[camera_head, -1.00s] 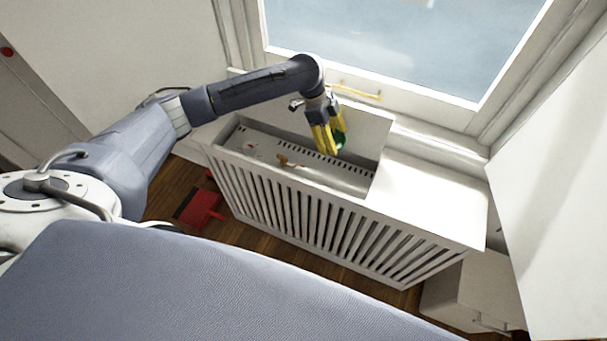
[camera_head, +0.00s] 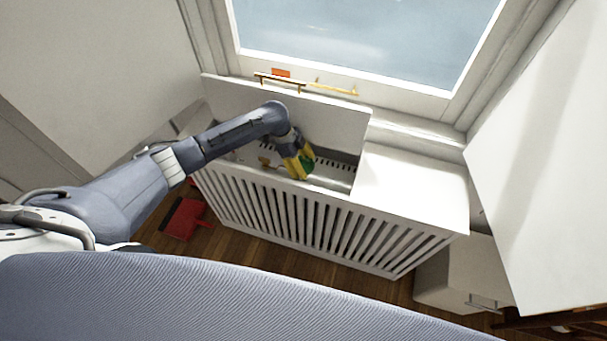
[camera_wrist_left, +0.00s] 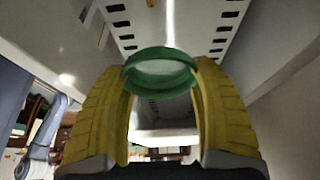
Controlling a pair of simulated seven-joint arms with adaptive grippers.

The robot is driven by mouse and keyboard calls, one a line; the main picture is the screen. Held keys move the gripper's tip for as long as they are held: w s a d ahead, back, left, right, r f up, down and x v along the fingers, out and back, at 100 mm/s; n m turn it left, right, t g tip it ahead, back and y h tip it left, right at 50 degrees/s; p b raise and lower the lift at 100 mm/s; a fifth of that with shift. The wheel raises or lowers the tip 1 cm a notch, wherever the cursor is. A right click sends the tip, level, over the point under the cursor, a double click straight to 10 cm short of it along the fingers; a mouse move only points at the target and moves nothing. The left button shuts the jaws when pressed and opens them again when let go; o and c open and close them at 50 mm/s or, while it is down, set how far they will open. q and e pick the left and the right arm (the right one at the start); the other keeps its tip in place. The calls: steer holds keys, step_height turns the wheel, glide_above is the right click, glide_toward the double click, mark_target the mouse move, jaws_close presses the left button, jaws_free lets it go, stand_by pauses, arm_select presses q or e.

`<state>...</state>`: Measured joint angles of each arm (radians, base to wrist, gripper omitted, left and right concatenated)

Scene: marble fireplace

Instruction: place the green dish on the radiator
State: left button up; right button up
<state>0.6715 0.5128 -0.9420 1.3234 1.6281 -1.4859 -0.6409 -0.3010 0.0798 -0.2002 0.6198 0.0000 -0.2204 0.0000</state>
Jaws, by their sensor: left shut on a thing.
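The green dish (camera_head: 307,163) is small and round. In the left wrist view the dish (camera_wrist_left: 161,69) sits between the yellow fingertips. My left gripper (camera_head: 297,167) is shut on it; its two fingers also show in the left wrist view (camera_wrist_left: 164,105). The gripper reaches down into the open top of the white slatted radiator cover. The radiator (camera_head: 334,171), a pale metal surface with rows of dark slots, lies inside; it fills much of the left wrist view's top (camera_wrist_left: 190,25). I cannot tell whether the dish touches it. My right gripper is not in view.
The cover's slatted front (camera_head: 320,226) and raised lid (camera_head: 335,122) bound the opening. The closed right part of its top (camera_head: 413,187) is clear. A small brown item (camera_head: 265,162) lies inside, left of the gripper. A red dustpan (camera_head: 184,218) is on the floor.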

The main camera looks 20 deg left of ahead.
arm_select(q)
steer(key=shift+f, duration=2.85)
steer(key=shift+f, duration=0.1)
steer(key=o, duration=1.5)
steer(key=shift+c, duration=0.2)
steer(key=shift+v, duration=3.85)
